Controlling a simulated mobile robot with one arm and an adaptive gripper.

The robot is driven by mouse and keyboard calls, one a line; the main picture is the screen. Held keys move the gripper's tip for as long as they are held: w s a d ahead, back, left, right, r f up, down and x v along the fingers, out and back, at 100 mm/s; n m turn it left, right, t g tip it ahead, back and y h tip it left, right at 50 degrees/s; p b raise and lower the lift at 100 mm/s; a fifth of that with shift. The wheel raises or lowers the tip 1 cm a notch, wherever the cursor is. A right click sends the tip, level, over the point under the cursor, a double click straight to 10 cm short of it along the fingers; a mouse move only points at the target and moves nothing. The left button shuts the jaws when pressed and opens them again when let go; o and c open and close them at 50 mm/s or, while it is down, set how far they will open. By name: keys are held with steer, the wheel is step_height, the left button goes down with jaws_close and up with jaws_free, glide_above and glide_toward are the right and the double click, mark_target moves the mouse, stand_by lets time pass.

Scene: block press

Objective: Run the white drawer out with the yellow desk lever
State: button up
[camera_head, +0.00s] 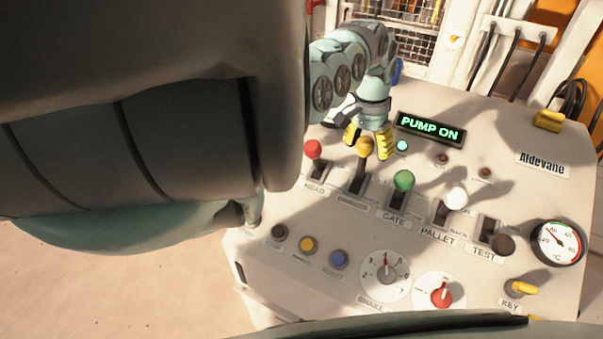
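The yellow-knobbed lever (365,147) stands on the sloping desk panel, between the red-knobbed lever and the green-knobbed lever. Its shaft rises from a dark slot with a label too small to read for certain. My gripper (369,146) is over this lever, pointing down, with its yellow fingertips apart, one on each side of the knob. Small gaps seem to show between the fingers and the knob, so it looks open. I cannot make out a white drawer in this view.
Close by stand the red-knobbed lever (313,149), green-knobbed lever (403,181), white-knobbed lever (456,197) and black-knobbed lever (503,244). A display (430,129) reads "PUMP ON". Buttons, dials and a yellow key switch (522,287) lie nearer. My arm hides the left side.

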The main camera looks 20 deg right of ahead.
steer(key=shift+o, duration=0.6)
steer(key=shift+w+a, duration=0.3)
steer(key=shift+r, duration=0.2)
step_height(320, 180, up, 12)
steer(key=shift+w+a+f, duration=0.2)
steer(key=shift+w+f, duration=0.05)
steer(key=shift+w, duration=0.15)
steer(key=shift+s+d, duration=0.1)
stand_by(2.9)
steer(key=shift+f, duration=0.1)
stand_by(1.0)
